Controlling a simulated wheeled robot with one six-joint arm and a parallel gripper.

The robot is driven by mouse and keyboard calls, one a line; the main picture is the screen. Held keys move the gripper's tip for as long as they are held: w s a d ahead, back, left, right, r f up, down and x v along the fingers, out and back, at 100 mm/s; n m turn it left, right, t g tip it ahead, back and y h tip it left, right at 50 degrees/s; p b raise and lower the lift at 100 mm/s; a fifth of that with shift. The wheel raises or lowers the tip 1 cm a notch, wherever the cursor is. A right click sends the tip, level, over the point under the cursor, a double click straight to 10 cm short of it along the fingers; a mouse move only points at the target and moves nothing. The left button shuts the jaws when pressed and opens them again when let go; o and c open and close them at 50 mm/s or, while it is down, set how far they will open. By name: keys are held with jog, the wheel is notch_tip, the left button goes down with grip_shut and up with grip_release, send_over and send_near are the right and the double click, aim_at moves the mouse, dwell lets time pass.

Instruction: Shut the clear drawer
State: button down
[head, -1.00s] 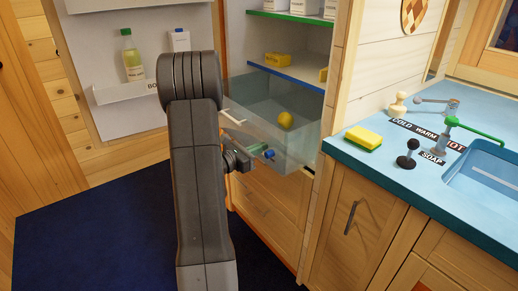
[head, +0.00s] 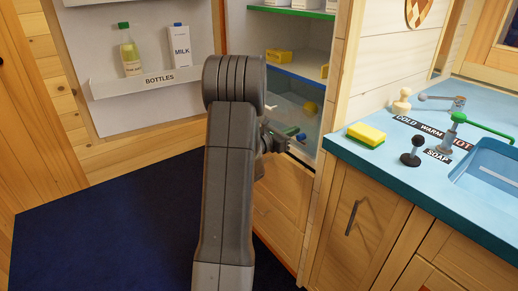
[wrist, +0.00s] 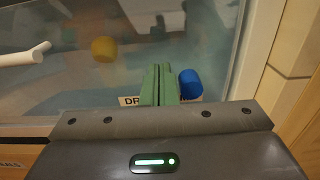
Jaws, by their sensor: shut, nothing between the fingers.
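The clear drawer (head: 284,98) sits in the lower part of the open fridge, below the blue-edged shelf. Its front looks level or nearly level with the cabinet frame; I cannot tell whether a small gap is left. In the wrist view its see-through front (wrist: 75,85) fills the background, with a white handle (wrist: 25,56) at left and a partly hidden label. A yellow round thing (wrist: 104,49) shows through it. My gripper (wrist: 160,85) has its green fingers shut and empty, at the lower front beside a blue thing (wrist: 190,83). In the head view my gripper (head: 290,133) is at the drawer front.
The open fridge door (head: 140,90) at left holds a bottle (head: 130,52) and a milk carton (head: 180,46). The blue counter (head: 350,155) with a yellow sponge (head: 366,134) and a sink (head: 490,170) stands at right. The blue floor (head: 110,225) at left is clear.

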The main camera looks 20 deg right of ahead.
jog(key=b+x, duration=0.1)
jog(key=x, duration=0.9)
jog(key=shift+d+f+b, duration=0.1)
jog(key=shift+d+b, duration=0.1)
jog(key=shift+b, duration=0.2)
jog(key=shift+w+d+r, duration=0.1)
jog(key=shift+w+r, duration=0.05)
jog(key=shift+r, duration=0.1)
jog(key=shift+r, duration=0.1)
